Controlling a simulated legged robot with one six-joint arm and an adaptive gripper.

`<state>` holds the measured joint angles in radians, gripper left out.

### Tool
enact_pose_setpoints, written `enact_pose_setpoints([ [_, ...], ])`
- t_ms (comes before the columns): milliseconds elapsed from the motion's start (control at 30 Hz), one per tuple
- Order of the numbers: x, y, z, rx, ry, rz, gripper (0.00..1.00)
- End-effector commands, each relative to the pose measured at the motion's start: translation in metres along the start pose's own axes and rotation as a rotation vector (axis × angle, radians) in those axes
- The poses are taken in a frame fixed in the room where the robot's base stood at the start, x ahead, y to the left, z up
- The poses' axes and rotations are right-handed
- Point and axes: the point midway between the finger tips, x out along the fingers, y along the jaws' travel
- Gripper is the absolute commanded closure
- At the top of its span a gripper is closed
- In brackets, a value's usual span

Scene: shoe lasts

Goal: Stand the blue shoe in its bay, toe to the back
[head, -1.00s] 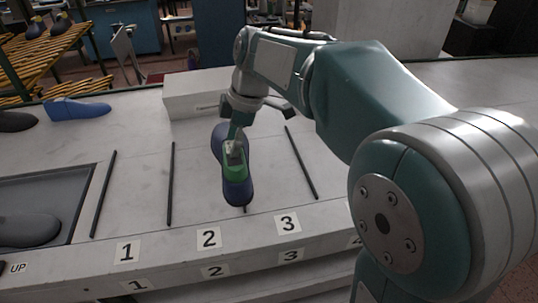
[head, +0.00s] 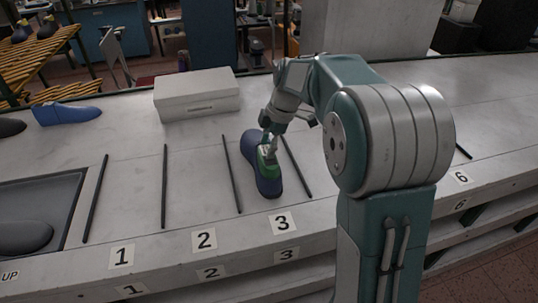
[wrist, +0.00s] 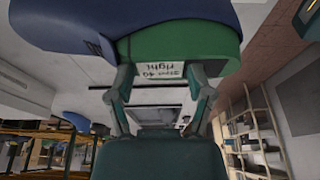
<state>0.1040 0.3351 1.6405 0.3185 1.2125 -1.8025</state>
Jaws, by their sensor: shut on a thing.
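A dark blue shoe last (head: 252,147) with a green top part is in the head view, over bay 3 between two black rods. Its long blue end points to the back and its green end is nearer the front. I cannot tell whether it touches the table. My gripper (head: 269,148) is shut on the green part from above. In the wrist view the gripper (wrist: 160,84) holds the green part (wrist: 140,48), which carries a white label ending in "right". The blue body (wrist: 60,25) fills the top left there.
Black rods (head: 231,172) divide the table (head: 195,185) into bays; the number 3 label (head: 281,222) is on the front edge. A white box (head: 197,97) stands behind. A brighter blue shoe (head: 66,114) lies at back left. A grey tray (head: 65,190) is at left.

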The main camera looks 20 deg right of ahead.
Motion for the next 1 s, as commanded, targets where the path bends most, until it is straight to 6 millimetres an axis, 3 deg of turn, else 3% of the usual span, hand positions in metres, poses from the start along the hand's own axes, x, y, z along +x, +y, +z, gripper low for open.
enact_pose_setpoints([
  [267, 0.031, 0.003, 0.014, 0.001, 0.001, 0.000, 0.94],
  [533, 0.033, 0.003, 0.015, 0.000, 0.000, 0.002, 0.94],
  [567, 0.035, 0.002, 0.015, 0.001, 0.000, -0.001, 0.28],
  [600, 0.035, 0.003, 0.015, 0.001, 0.000, -0.001, 0.10],
  [633, 0.035, 0.003, 0.015, 0.001, 0.000, -0.001, 0.00],
  [1000, 0.034, 0.003, 0.015, 0.001, 0.000, -0.001, 0.00],
])
